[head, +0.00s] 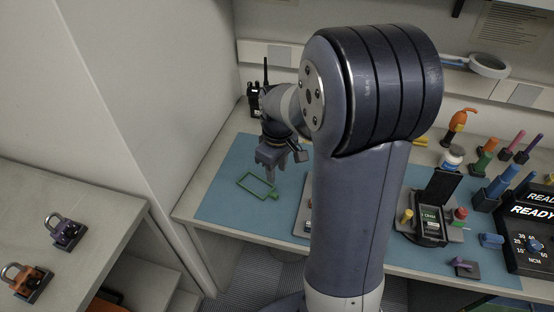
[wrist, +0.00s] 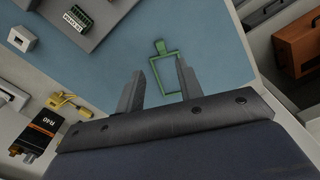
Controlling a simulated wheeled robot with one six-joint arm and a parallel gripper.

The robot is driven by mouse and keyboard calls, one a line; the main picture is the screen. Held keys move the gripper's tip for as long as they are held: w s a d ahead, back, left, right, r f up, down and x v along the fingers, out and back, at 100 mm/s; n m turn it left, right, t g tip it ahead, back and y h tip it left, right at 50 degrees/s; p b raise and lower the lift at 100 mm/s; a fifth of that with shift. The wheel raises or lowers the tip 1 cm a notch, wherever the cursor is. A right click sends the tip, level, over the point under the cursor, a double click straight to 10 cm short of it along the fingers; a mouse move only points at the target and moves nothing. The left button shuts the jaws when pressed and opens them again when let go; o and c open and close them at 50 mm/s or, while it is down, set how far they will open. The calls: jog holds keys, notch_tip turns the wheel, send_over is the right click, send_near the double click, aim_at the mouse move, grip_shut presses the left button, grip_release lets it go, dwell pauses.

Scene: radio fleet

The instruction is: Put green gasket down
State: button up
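The green gasket (head: 274,196), a thin rectangular frame with a small tab, appears to lie flat on the blue mat (head: 222,200) near its left end. It also shows in the wrist view (wrist: 161,47), partly behind my right-hand finger. My gripper (head: 282,170) is just behind and above the gasket in the head view. Its two fingers stand apart in the wrist view (wrist: 159,66), with nothing held between them. I cannot tell the exact height of the fingertips above the mat.
A black radio (head: 253,98) stands behind my gripper. A grey tray (wrist: 92,22) with a green-and-white part lies nearby. An open radio in a fixture (head: 431,222) and coloured tools are to the right. Padlocks (head: 66,232) sit on the left counter. The mat around the gasket is clear.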

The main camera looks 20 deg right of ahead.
aim_at(276, 195)
jog(key=shift+r, duration=1.55)
jog(key=shift+f, duration=0.1)
notch_tip(276, 195, down, 13)
jog(key=shift+w+f+b, duration=0.1)
jog(key=shift+f+b, duration=0.1)
jog(key=shift+b, duration=0.5)
jog(key=shift+r+p, duration=0.4)
